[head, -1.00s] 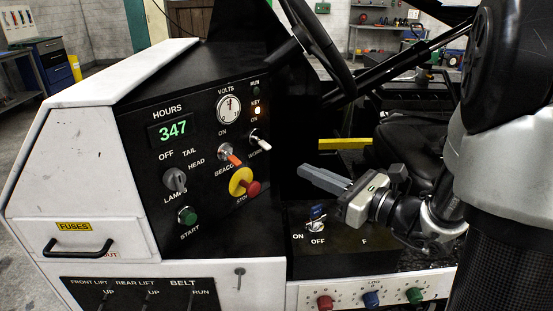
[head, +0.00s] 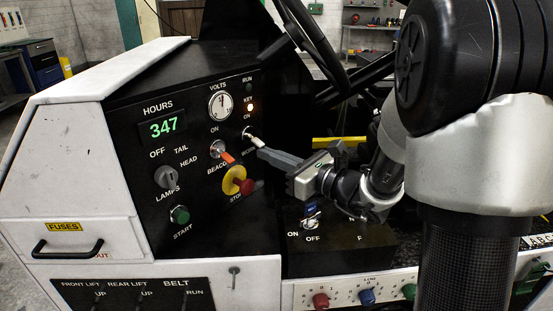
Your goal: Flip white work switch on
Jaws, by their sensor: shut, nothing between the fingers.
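The white work switch (head: 252,139) is on the right part of the black control panel, in the head view. Its short white lever points down and to the right, away from the "ON" mark above it. My gripper (head: 262,152) is shut and empty, with its grey fingers pointing left at the panel. The fingertips are just below and right of the lever's end; I cannot tell whether they touch it. The "WORK" label is partly hidden behind the fingers.
The orange beacon switch (head: 224,154) and the yellow and red stop button (head: 237,181) are close by on the left. A steering wheel (head: 312,45) and a yellow bar (head: 338,142) are behind.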

